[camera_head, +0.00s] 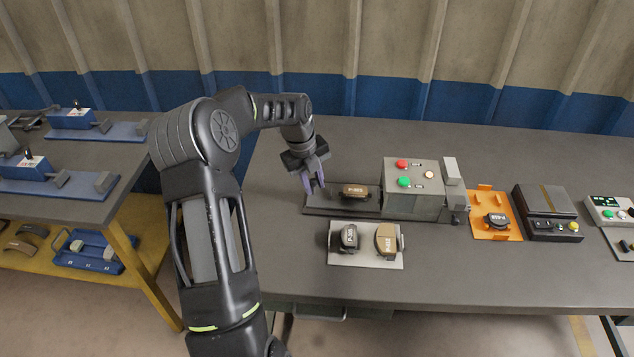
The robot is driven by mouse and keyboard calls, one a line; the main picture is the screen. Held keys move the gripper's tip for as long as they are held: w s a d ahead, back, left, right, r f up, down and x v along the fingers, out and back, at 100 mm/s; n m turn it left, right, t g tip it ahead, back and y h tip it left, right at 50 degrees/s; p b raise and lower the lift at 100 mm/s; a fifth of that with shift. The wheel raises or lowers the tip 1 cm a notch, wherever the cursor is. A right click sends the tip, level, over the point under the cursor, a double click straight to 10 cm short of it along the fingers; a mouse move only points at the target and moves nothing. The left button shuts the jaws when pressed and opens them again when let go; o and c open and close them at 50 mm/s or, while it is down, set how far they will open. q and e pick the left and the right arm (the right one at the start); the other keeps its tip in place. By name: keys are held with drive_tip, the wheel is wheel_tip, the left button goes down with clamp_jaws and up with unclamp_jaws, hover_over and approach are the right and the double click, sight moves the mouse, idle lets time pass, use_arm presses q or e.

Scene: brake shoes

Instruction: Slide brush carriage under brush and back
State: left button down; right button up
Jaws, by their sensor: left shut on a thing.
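The brush machine (412,185) is a grey box with red, green and pale buttons on top, on the right part of a long dark base (335,210). The brush inside is hidden. The dark brush carriage (374,193) is on this base, left of the box, and a brown brake shoe (354,190) lies on it. My left gripper (316,188) points down at the carriage's left end. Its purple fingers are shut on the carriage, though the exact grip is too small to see. My right gripper is out of view.
A white plate (366,262) with a dark part and a tan shoe lies in front of the base. An orange fixture (482,200) and a dark device (546,207) stand to the right. The table (300,255) is clear at front left.

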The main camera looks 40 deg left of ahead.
use_arm(q)
drive_tip(key=shift+s+a, duration=0.15)
drive_tip(key=shift+a, duration=0.1)
drive_tip(key=c, duration=1.5)
unclamp_jaws()
drive_tip(key=shift+s, duration=0.1)
drive_tip(key=shift+r, duration=0.25)
wheel_tip(320, 180, up, 7)
drive_tip(key=s+b, duration=0.1)
drive_tip(key=shift+s+a, duration=0.15)
drive_tip(key=shift+a, duration=0.1)
